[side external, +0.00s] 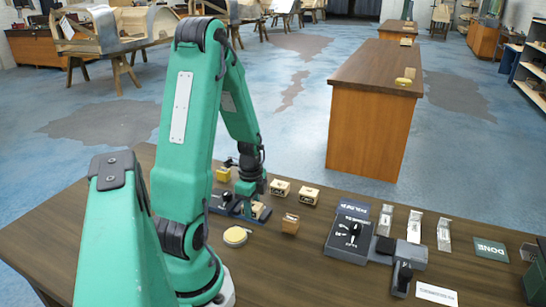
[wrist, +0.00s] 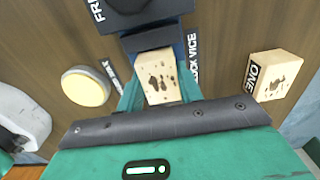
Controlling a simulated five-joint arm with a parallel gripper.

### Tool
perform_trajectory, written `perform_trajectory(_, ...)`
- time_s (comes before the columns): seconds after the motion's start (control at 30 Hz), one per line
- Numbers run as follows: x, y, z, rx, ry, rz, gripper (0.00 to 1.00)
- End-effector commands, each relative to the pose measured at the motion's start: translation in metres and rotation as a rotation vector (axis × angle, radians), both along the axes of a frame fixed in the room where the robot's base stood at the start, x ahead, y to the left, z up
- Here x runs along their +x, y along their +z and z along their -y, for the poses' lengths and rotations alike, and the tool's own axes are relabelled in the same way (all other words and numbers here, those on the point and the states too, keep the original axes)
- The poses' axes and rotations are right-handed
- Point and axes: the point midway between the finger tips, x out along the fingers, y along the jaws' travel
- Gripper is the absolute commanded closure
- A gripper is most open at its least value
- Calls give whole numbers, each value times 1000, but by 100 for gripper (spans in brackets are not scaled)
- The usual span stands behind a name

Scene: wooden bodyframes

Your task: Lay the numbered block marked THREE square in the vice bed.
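My gripper (wrist: 159,88) points down over the near end of the dark block vice (wrist: 155,40); it also shows in the side view (side external: 250,190). A pale wooden block (wrist: 158,76) with dark stains lies between its green fingers, against the vice's dark jaw. No gap shows clearly beside the block, but I cannot tell if the fingers press on it. The block's number is hidden. In the side view this block (side external: 262,211) sits low at the vice's right end (side external: 217,206), partly behind my gripper. No block marked THREE is readable.
A block marked ONE (wrist: 275,75) stands to the right in the wrist view. Two pale blocks (side external: 280,187) (side external: 308,195) and a browner one (side external: 290,223) stand right of the vice. A dark switch box (side external: 349,232) stands further right.

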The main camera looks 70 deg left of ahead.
Motion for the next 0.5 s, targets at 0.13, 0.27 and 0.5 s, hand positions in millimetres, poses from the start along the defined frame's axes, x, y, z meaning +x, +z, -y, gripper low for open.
perform_trajectory(0.13, 0, 0, 0, 0, 0, 0, 42)
perform_trajectory(0.27, 0, 0, 0, 0, 0, 0, 42)
perform_trajectory(0.5, 0, 2, 0, 1, 0, 1, 42)
